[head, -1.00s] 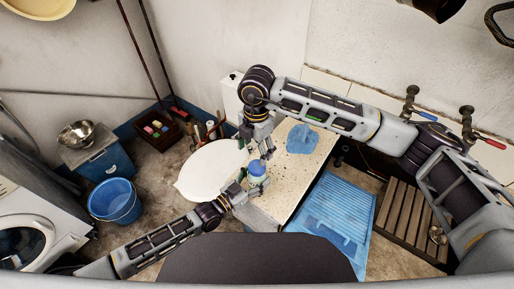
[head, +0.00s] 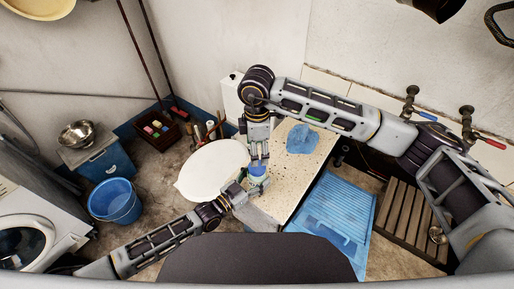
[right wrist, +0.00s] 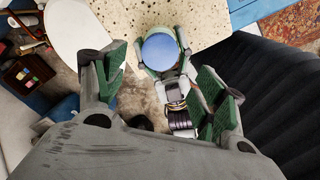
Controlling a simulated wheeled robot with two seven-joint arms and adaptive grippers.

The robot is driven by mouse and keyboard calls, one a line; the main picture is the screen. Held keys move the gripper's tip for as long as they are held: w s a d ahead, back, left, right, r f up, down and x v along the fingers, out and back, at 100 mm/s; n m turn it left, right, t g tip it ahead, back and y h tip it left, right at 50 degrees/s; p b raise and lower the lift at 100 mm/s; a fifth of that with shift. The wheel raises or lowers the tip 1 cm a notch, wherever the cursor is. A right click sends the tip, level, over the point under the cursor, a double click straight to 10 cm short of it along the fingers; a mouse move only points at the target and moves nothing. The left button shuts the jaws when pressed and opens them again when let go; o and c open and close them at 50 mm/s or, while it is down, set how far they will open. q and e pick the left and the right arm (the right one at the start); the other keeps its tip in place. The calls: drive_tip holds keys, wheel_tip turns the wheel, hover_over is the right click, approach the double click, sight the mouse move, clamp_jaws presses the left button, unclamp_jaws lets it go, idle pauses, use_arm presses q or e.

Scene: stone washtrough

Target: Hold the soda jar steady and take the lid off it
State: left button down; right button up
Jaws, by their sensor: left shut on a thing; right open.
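The soda jar (head: 258,180) stands at the near left end of the speckled stone top, with its round blue lid (head: 257,168) on it. The lid also shows from above in the right wrist view (right wrist: 160,50). My left gripper (head: 250,187) is shut on the jar's body, below the lid. My right gripper (head: 259,157) is open just above the lid, fingers pointing down at it. In the right wrist view its green-padded fingers (right wrist: 163,85) are spread wide, with the lid beyond their tips. Most of the jar is hidden by the lid and my grippers.
A blue cloth (head: 302,139) lies on the stone top (head: 290,172). A blue washboard-like tray (head: 335,215) and wooden slats (head: 405,220) lie to the right. A blue bucket (head: 115,201) stands far left.

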drive_tip(key=shift+f, duration=0.15)
idle(0.3)
drive_tip(key=shift+f, duration=3.85)
drive_tip(key=shift+c, duration=0.5)
drive_tip(key=c, duration=1)
